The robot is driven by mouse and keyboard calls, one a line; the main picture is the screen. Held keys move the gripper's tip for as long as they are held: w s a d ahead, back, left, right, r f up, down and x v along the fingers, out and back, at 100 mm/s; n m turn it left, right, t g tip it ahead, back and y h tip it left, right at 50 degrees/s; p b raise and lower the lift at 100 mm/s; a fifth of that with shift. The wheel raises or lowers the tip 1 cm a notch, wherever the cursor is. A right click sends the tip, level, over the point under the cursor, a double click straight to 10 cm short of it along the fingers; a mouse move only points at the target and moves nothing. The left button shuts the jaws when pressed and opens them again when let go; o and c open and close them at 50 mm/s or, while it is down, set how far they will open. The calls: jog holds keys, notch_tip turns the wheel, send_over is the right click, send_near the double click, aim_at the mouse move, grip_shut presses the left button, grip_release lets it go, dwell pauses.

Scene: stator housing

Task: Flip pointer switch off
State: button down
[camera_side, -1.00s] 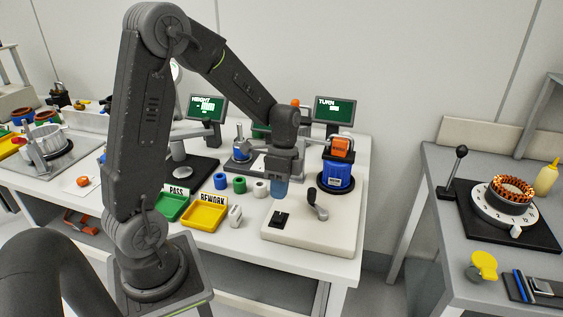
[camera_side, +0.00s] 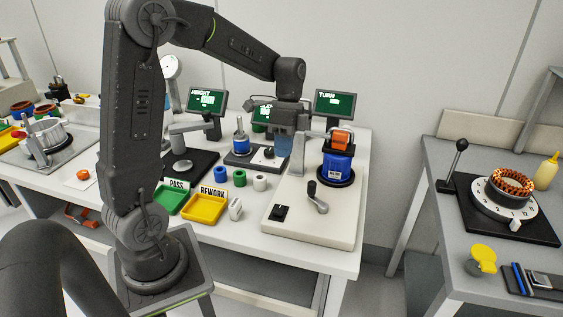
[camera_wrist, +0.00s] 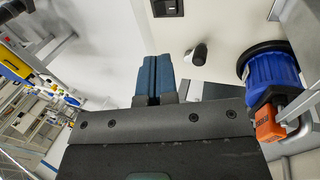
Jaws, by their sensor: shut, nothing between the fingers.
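A small dark round knob with a white pointer mark (camera_side: 268,153), which looks like the pointer switch, sits on a grey base beside a blue cylinder (camera_side: 240,143). It is just left of my gripper (camera_side: 284,160) in the side view, partly beside the blue fingers. My gripper is shut and empty, fingers pointing down. I cannot tell whether it touches the knob or which setting the pointer marks. In the wrist view the shut blue fingers (camera_wrist: 153,78) show, but I cannot make out the pointer switch there.
A cream base in front carries a black rocker switch (camera_side: 281,212) and a crank (camera_side: 316,198). A blue housing with an orange top (camera_side: 337,163) stands to the right. Green (camera_side: 172,199) and yellow (camera_side: 205,208) trays and several small rings lie front left. Monitors stand behind.

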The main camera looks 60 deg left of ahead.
aim_at(278, 211)
jog(key=shift+w+a+g+h, duration=0.15)
jog(key=shift+w+g+h, duration=0.15)
jog(key=shift+w, duration=0.1)
jog(key=x, duration=1.4)
jog(key=shift+f, duration=0.1)
jog(key=shift+s+f+t+y, duration=0.25)
jog(key=shift+f+t+y, duration=0.2)
jog(key=shift+t+y, duration=0.05)
